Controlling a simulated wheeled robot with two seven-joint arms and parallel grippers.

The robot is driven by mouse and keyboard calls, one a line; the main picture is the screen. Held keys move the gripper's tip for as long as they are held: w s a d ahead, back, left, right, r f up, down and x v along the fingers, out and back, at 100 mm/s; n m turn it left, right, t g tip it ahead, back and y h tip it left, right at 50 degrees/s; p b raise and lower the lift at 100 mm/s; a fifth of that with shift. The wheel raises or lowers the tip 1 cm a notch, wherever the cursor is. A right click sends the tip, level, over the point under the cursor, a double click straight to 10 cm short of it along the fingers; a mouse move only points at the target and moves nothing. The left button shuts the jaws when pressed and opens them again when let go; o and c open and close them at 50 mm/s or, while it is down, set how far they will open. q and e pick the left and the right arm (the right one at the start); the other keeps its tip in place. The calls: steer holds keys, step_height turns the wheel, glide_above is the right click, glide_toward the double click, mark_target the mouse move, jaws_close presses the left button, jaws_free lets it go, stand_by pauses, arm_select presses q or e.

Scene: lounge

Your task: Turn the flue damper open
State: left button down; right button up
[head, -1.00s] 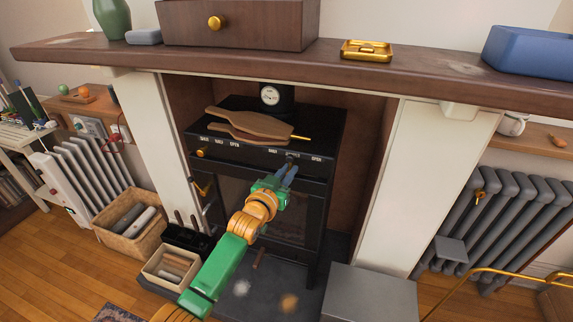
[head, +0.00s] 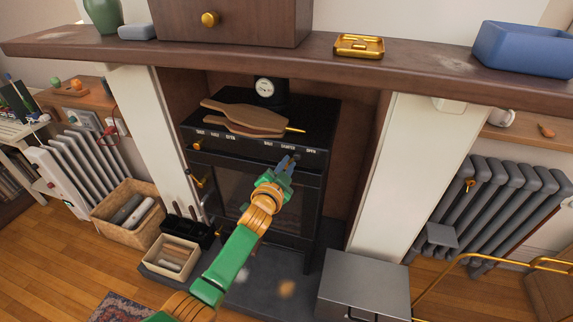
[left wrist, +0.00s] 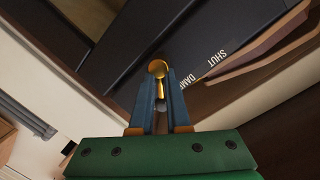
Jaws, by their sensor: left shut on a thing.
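The black stove (head: 262,185) stands in the fireplace with a lettered control strip along its top front. The right-hand lettering there reads SHUT, DAMPER and OPEN. My left gripper (head: 286,162) is at this strip, just below the DAMPER label. In the left wrist view its blue fingers (left wrist: 160,88) are shut on the brass damper knob (left wrist: 157,68), whose rounded end shows between the tips. The SHUT label lies just right of the knob there. In the head view the fingers hide the knob, and I cannot tell its turn angle. My right gripper is not in view.
Another brass knob (head: 197,146) sits at the strip's left end. The mantel (head: 300,60) overhangs the stove. A grey metal box (head: 365,280) stands at front right.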

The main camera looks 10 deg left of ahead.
arm_select(q)
steer(key=shift+f, duration=0.1)
stand_by(0.3)
steer(key=c, duration=0.9)
jaws_free()
steer(key=shift+s, duration=0.1)
steer(key=shift+s, duration=0.35)
steer(key=s+r+p, duration=0.1)
steer(key=s+p, duration=0.1)
steer(key=s, duration=0.4)
steer(key=shift+a, duration=0.2)
steer(key=shift+s, duration=0.1)
